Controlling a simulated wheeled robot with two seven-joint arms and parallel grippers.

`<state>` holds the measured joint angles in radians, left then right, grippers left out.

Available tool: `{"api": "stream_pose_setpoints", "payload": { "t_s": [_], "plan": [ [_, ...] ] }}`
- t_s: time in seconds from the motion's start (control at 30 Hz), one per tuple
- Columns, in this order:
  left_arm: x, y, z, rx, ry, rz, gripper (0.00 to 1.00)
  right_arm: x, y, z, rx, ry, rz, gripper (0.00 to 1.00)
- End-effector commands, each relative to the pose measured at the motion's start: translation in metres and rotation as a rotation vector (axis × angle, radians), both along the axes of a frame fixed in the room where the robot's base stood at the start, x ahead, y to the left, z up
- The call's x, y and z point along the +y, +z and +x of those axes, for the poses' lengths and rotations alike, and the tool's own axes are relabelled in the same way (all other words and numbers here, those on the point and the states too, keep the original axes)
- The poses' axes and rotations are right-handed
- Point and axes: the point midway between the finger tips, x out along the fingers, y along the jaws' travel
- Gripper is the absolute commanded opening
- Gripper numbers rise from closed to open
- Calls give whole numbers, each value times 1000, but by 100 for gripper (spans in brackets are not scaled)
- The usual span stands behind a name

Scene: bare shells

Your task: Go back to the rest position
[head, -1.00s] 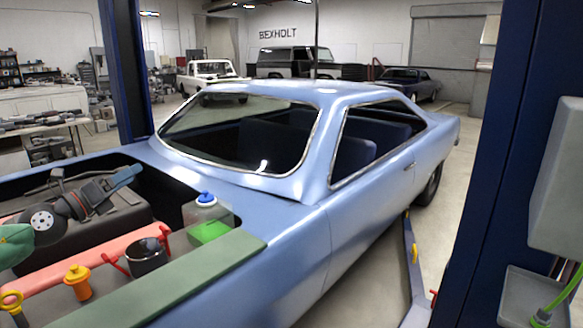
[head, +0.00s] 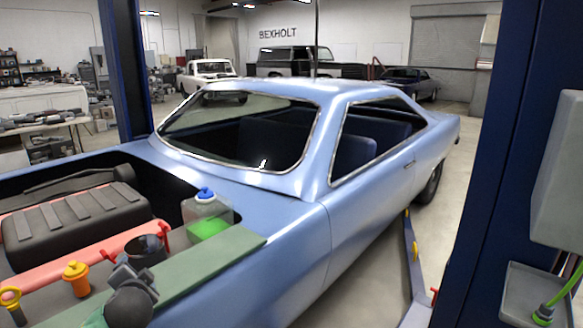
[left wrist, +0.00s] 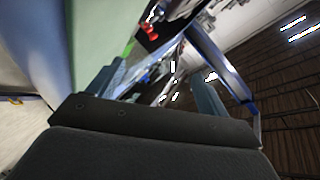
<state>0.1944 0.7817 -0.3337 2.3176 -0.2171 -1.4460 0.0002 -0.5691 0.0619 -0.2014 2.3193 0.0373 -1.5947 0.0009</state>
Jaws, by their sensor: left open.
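My left gripper (head: 130,275) is at the bottom left of the head view, seen nearly end-on in front of the green fender cover (head: 195,275). In the left wrist view its two blue-grey fingers (left wrist: 155,92) stand apart with nothing visible between them. Its gap is hard to read in the head view. The blue car (head: 280,225) fills the middle, with its engine bay open. My right gripper is not in view.
The bay holds a black engine cover (head: 75,220), a blue-capped reservoir (head: 207,212) with green fluid, a black canister (head: 143,252) and an orange cap (head: 76,278). A dark blue post (head: 500,150) stands at right. Free floor (head: 345,265) shows beside the car.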

Motion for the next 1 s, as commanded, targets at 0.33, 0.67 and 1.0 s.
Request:
{"api": "stream_pose_setpoints", "payload": {
  "t_s": [0.33, 0.67, 1.0],
  "plan": [
    [-88, -145, -92, 350, 3, -350, 78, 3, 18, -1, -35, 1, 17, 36],
    [-166, -234, -182, 540, -6, -628, 78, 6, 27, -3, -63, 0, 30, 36],
    [-221, -312, -284, 714, 97, -840, 78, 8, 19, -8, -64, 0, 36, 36]
  ]
}}
